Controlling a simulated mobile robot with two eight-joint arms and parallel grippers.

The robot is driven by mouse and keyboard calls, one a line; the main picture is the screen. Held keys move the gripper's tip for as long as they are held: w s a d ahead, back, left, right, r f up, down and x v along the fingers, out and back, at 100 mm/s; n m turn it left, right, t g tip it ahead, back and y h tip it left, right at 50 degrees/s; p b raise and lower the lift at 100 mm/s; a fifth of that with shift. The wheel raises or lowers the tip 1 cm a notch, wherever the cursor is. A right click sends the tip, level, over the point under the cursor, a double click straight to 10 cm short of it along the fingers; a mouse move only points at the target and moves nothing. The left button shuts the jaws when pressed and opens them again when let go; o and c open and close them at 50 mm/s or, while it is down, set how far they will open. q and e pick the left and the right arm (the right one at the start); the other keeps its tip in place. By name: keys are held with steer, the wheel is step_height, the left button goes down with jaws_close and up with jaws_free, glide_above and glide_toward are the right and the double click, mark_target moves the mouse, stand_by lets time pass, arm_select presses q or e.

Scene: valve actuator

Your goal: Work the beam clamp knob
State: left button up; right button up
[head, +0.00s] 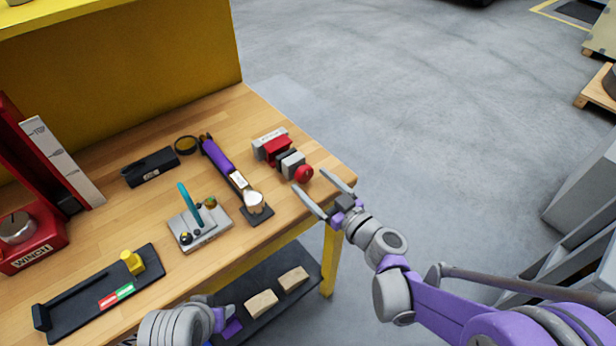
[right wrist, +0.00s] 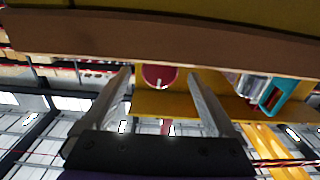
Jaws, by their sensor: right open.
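The beam clamp (head: 277,150) lies near the right end of the wooden bench, with a grey and red body and a round red knob (head: 303,174) at its near right end. My right gripper (head: 311,180) is open just off the bench corner, its fingers pointing at the knob. In the right wrist view the knob (right wrist: 159,76) shows between the tips of the two spread fingers; I cannot tell whether they touch it. My left gripper (head: 222,320) is at the bottom edge in the head view, and its fingers cannot be made out.
A purple-handled tool (head: 218,156) and a grey plate with a teal lever (head: 190,205) stand left of the clamp on the bench (head: 235,112). A red winch (head: 30,240) is at far left. A lower shelf (head: 262,278) holds wooden blocks.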

steer(key=shift+x, duration=1.3)
steer(key=c, duration=1.4)
steer(key=shift+o, duration=0.2)
